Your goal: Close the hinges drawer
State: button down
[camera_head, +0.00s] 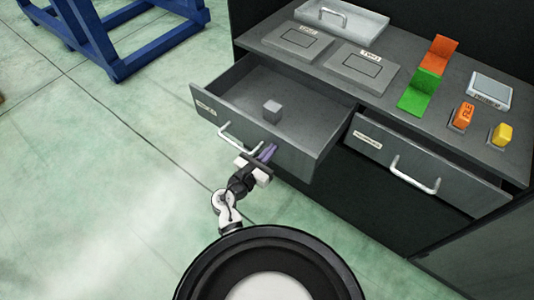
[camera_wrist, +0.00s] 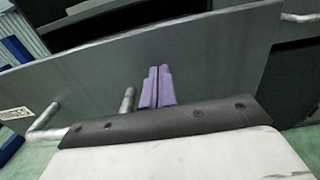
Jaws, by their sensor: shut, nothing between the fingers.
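The left drawer (camera_head: 215,113) is pulled well out from the grey cabinet, with a small grey block (camera_head: 272,111) inside. The right drawer (camera_head: 465,190) stands out a little. Each front has a small label, too small to read, so I cannot tell which is the hinges drawer. My gripper (camera_head: 267,152) is at the left drawer's front, by the right end of its handle (camera_head: 236,138). In the wrist view, its purple fingers (camera_wrist: 157,85) are shut together, pointing at the drawer front (camera_wrist: 215,65), with the handle (camera_wrist: 43,122) to their left. Whether they touch it is unclear.
The cabinet top (camera_head: 400,115) holds a tray (camera_head: 340,18), two labelled plates, orange and green angled pieces (camera_head: 418,92), a small display box (camera_head: 490,92) and two coloured buttons. A blue frame (camera_head: 120,65) stands at the upper left. Floor at left is clear.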

jog(key=x, duration=2.1)
jog(key=shift+d+f, duration=0.1)
jog(key=shift+w+d, duration=0.15)
jog(key=shift+w, duration=0.15)
jog(key=shift+w+r+b, duration=0.1)
jog(key=shift+r+b, duration=0.2)
